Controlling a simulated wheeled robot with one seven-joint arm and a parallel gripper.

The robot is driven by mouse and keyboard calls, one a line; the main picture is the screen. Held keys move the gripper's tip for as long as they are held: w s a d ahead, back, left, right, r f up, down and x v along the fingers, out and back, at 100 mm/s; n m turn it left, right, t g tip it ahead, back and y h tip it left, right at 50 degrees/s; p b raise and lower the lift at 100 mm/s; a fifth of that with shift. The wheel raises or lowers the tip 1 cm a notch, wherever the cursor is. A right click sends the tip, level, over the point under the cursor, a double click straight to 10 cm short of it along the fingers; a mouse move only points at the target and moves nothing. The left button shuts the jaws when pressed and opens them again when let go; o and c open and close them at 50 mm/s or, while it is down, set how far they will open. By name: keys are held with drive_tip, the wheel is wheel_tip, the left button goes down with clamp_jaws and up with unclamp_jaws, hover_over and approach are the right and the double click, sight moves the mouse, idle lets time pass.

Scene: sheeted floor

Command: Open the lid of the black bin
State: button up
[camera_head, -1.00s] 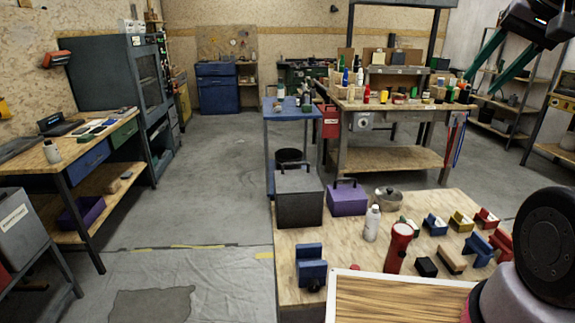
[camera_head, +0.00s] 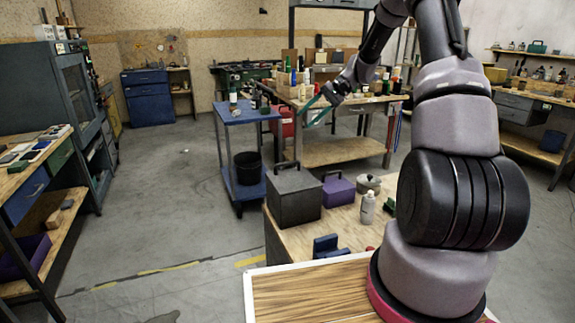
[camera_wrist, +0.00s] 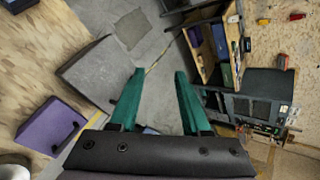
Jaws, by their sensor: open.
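The black bin (camera_head: 294,197) is a dark boxy container with a bar handle on top. It stands upright on the near wooden table, and its lid looks shut. It also shows in the wrist view (camera_wrist: 98,72), tilted by the camera angle, to the left of my fingers. My gripper (camera_head: 308,116) is above and beyond the bin in the head view, apart from it. Its two green fingers are spread with nothing between them, as the wrist view shows (camera_wrist: 160,75).
A purple box (camera_head: 338,189), a pot (camera_head: 368,183) and a white bottle (camera_head: 367,208) stand right of the bin. Behind it is a blue cart (camera_head: 239,117) holding a black bucket (camera_head: 248,168). The floor at left is clear.

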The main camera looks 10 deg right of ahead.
sight(292, 162)
drive_tip(key=w+d+f+m+t+y, duration=0.1)
drive_tip(key=w+d+f+y, duration=0.2)
drive_tip(key=f, duration=0.6)
drive_tip(key=w+d+f+m+t+y, duration=0.15)
drive_tip(key=w+f, duration=0.25)
drive_tip(key=f, duration=0.6)
drive_tip(key=shift+y, duration=0.55)
drive_tip(key=x, duration=1)
drive_tip(key=shift+a+f, duration=0.1)
drive_tip(key=shift+f, duration=0.1)
clamp_jaws()
